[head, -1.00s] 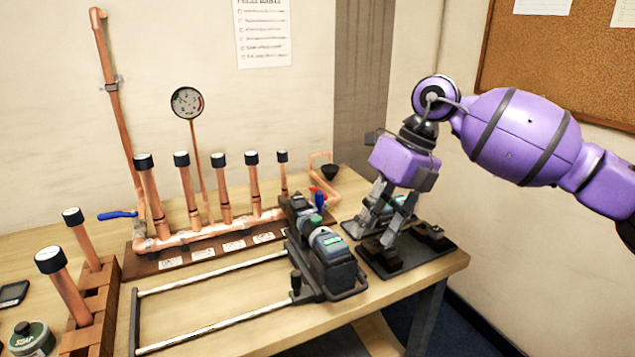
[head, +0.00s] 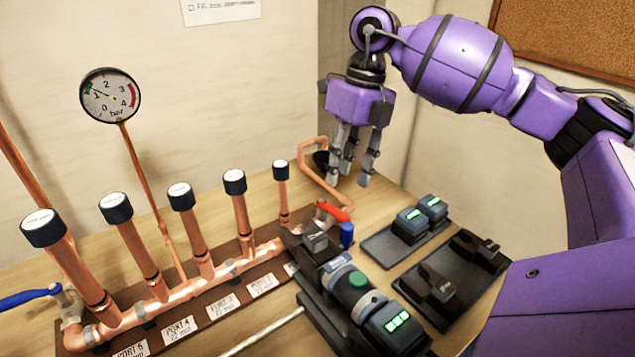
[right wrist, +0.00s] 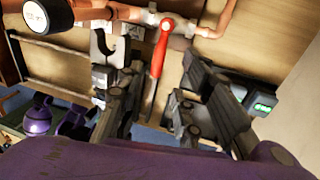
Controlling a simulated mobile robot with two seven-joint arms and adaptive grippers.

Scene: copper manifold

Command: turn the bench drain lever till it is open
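The bench drain lever (head: 333,211) is a red handle at the right end of the copper manifold (head: 190,290). In the right wrist view the red lever (right wrist: 158,55) runs lengthwise down the picture, between my finger pads. My right gripper (head: 350,183) points down, above and behind the lever in the head view. It is open and empty; its fingers also show in the right wrist view (right wrist: 160,85), apart on both sides of the lever. I see no contact with the lever. My left gripper is not in view.
A dark press tool (head: 355,290) lies just in front of the lever. A black funnel (head: 322,160) and a bent copper pipe are behind it. A charger tray with green-lit batteries (head: 410,222) stands to the right. Several capped pipes and a gauge (head: 110,95) rise at left.

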